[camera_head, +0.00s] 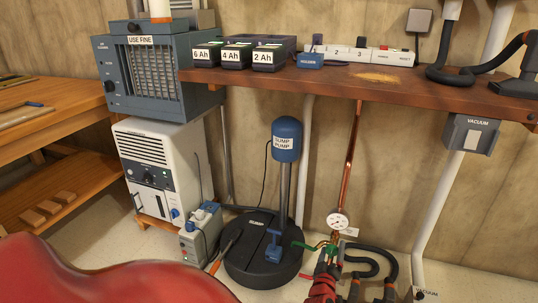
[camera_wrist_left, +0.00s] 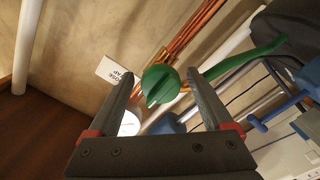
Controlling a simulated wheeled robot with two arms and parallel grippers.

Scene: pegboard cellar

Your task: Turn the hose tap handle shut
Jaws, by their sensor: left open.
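The green hose tap handle (camera_head: 305,245) is low on the copper pipe, with its lever pointing left, across the pipe. In the left wrist view, its round hub (camera_wrist_left: 158,84) shows between my fingers, and the lever reaches out to the right past one finger. My left gripper (camera_head: 329,261) is at the tap, seen from above. In the left wrist view the gripper (camera_wrist_left: 165,76) is open, with a finger on each side of the hub. Whether a finger touches the handle is unclear. A white hose tap label (camera_wrist_left: 114,72) is beside it. My right gripper is out of view.
A round pressure gauge (camera_head: 338,220) sits on the pipe just above the tap. Black hoses (camera_head: 384,262) curve to the right. The black sump (camera_head: 262,270) with its blue pump (camera_head: 287,139) stands left. The wooden shelf (camera_head: 410,85) runs overhead.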

